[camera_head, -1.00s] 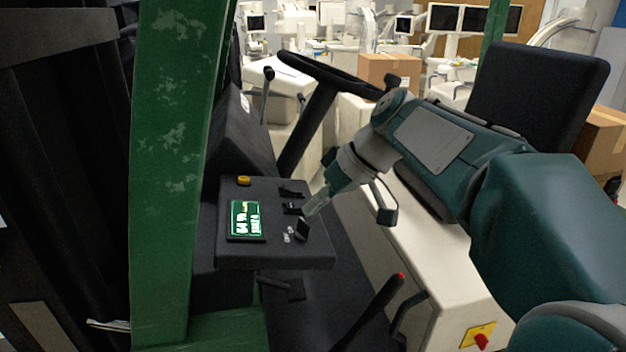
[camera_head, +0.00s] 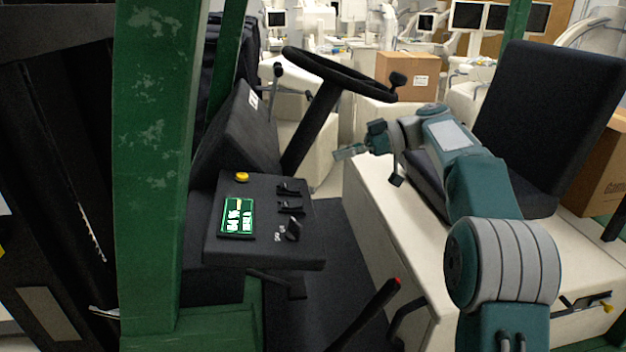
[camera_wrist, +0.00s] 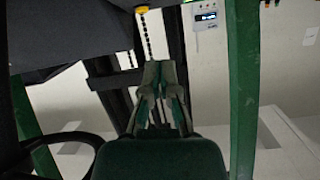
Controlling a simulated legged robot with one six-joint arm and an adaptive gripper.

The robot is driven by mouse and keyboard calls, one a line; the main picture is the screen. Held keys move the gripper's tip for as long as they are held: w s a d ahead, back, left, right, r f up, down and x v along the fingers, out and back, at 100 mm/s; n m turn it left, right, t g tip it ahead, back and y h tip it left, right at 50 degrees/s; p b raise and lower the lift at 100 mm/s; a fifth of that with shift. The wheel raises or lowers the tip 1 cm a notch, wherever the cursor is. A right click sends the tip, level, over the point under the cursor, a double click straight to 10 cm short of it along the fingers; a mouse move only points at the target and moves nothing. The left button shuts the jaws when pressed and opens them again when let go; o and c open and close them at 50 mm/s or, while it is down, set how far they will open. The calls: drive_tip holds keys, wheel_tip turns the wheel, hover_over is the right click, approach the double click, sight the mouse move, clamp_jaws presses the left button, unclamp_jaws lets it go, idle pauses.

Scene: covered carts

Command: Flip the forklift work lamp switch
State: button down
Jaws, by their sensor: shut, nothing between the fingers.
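The black control panel (camera_head: 265,255) of the forklift carries several black switches in a column on its right side. The nearest switch (camera_head: 293,229) has small white marks beside it and stands tilted up; the middle switch (camera_head: 290,207) and the far switch (camera_head: 288,188) sit behind it. I cannot read which one is the work lamp switch. My gripper (camera_head: 350,152) is up and to the right of the panel, apart from all switches. In the wrist view my gripper (camera_wrist: 158,68) has its fingers together and holds nothing; no switch can be made out there.
The panel also has a lit green display (camera_head: 238,217) and a yellow button (camera_head: 242,177). The steering wheel (camera_head: 335,73) rises behind it. A green post (camera_head: 150,200) stands at left, the black seat (camera_head: 540,120) at right. A red-tipped lever (camera_head: 365,315) is below.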

drive_tip(key=shift+w+d+f+n+g+y, duration=0.2)
drive_tip(key=shift+w+d+n, duration=0.25)
drive_tip(key=shift+d+n, duration=0.15)
drive_tip(key=shift+w+d+f+n+g+y, duration=0.1)
drive_tip(key=shift+w+d+n+g+y, duration=0.1)
drive_tip(key=shift+w+d+n, duration=0.3)
drive_tip(key=shift+s, duration=0.1)
approach(283, 185)
drive_tip(key=a, duration=0.1)
drive_tip(key=a+r, duration=0.1)
drive_tip(key=a, duration=0.1)
drive_tip(key=s+a+r, duration=0.1)
drive_tip(key=shift+a+r, duration=0.1)
drive_tip(key=shift+a, duration=0.05)
drive_tip(key=a+f, duration=0.2)
drive_tip(key=shift+s+a+f, duration=0.1)
drive_tip(key=shift+s+f, duration=0.1)
drive_tip(key=shift+f, duration=0.2)
drive_tip(key=shift+a+f, duration=0.15)
drive_tip(key=shift+f, duration=0.2)
drive_tip(key=shift+s+a+f+h, duration=0.1)
drive_tip(key=shift+a+f+h, duration=0.1)
drive_tip(key=shift+h, duration=0.2)
drive_tip(key=shift+r, duration=0.1)
